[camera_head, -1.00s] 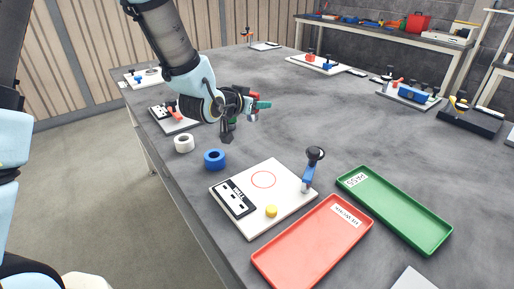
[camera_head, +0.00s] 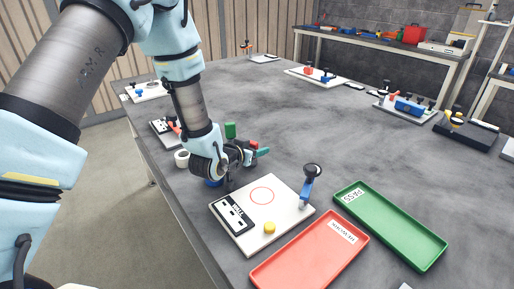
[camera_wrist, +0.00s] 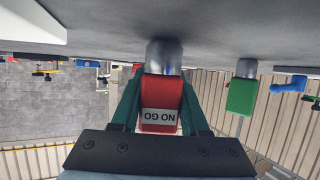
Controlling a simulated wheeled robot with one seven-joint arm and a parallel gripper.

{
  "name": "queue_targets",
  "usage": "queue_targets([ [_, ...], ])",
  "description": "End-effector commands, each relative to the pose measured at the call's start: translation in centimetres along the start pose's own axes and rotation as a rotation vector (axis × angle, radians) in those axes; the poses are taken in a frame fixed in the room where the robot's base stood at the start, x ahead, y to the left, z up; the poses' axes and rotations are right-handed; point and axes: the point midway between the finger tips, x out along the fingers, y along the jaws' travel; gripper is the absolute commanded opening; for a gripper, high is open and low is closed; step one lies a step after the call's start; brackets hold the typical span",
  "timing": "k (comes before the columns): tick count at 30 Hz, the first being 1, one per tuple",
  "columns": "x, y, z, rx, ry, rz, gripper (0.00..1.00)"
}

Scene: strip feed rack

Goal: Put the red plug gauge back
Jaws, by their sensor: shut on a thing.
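The red plug gauge (camera_wrist: 162,95), marked NO GO with a grey metal end, is held between the teal fingers of my gripper (camera_wrist: 160,112) in the wrist view. In the head view, only a small red part (camera_head: 253,144) shows at my gripper (camera_head: 259,150), above the table beyond the white board. The white board (camera_head: 238,246) has a red circle outline, a yellow button, a dark label plate and a blue post with a black knob. A green gauge with a grey end stands on the table in the head view (camera_head: 230,130) and wrist view (camera_wrist: 242,97).
A red tray (camera_head: 300,262) and a green tray (camera_head: 402,228) lie right of the board. A white roll (camera_head: 182,158) and a mostly hidden blue roll (camera_head: 213,183) are near my gripper. The table behind the board is largely clear.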

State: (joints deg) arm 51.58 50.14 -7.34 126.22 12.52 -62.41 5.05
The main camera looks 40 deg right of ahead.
Motion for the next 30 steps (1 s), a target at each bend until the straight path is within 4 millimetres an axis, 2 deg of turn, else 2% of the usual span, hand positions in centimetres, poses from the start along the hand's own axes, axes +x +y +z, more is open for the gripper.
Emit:
queue_targets([
  [8, 0.2, 0.0, 0.3, 0.000, 0.002, 0.000, 0.00],
  [9, 0.1, 0.0, 0.2, 0.000, 0.001, 0.000, 0.48],
  [16, 0.1, 0.0, 0.2, 0.000, 0.000, 0.000, 0.74],
  [26, -0.1, 0.0, -0.1, 0.000, 0.000, 0.000, 0.75],
  [30, -1.6, 0.0, 0.1, 0.000, 0.001, 0.000, 0.75],
])
